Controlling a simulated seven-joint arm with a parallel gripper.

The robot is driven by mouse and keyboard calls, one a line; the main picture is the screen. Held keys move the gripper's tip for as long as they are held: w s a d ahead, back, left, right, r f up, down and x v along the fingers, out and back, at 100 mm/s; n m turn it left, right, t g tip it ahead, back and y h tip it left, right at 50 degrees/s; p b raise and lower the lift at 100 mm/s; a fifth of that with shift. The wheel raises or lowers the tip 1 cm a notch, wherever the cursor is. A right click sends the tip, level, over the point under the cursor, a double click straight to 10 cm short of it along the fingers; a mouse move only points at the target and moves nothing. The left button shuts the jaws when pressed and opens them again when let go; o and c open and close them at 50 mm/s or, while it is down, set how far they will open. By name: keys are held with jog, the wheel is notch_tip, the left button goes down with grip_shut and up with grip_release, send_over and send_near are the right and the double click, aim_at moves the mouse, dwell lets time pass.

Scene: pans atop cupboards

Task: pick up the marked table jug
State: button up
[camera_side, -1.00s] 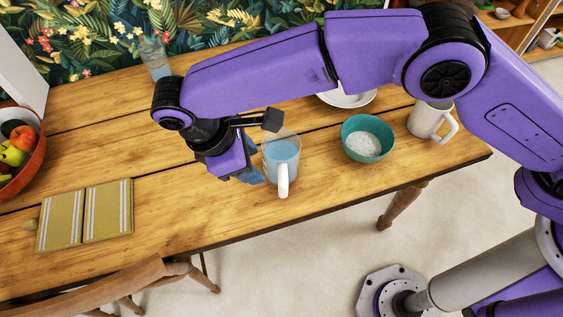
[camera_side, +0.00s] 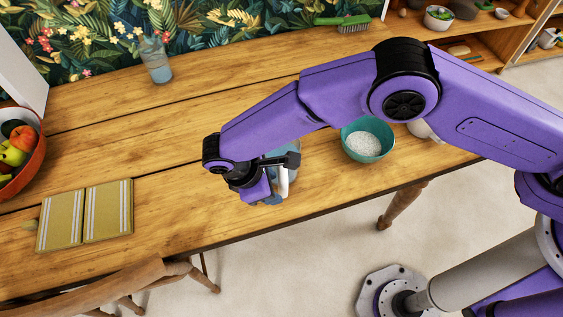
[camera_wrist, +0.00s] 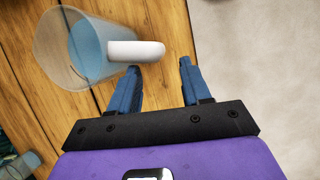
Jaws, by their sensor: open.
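The table jug (camera_wrist: 85,47) is clear, with blue liquid inside and a white handle (camera_wrist: 137,50). In the wrist view it lies at the upper left, its handle pointing right across the front of my gripper (camera_wrist: 160,68). The blue fingers are open, one tip close by the handle's underside, the other to its right. Whether a finger touches the handle I cannot tell. In the side view my gripper (camera_side: 268,196) is low at the table's front edge, hiding much of the jug (camera_side: 292,173). I make out no mark on the jug.
A teal bowl (camera_side: 366,151) of white grains stands right of the jug; a white mug (camera_side: 420,129) is mostly behind my arm. A glass (camera_side: 156,61) of blue liquid stands at the back. Folded cloths (camera_side: 85,213) and a fruit bowl (camera_side: 34,156) are left. The table's middle is clear.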

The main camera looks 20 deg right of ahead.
aim_at(281, 191)
jog(key=shift+d+x, duration=0.15)
jog(key=shift+x, duration=1.2)
jog(key=shift+d+x, duration=0.15)
jog(key=shift+x, duration=1.2)
jog(key=shift+r, duration=0.1)
grip_shut()
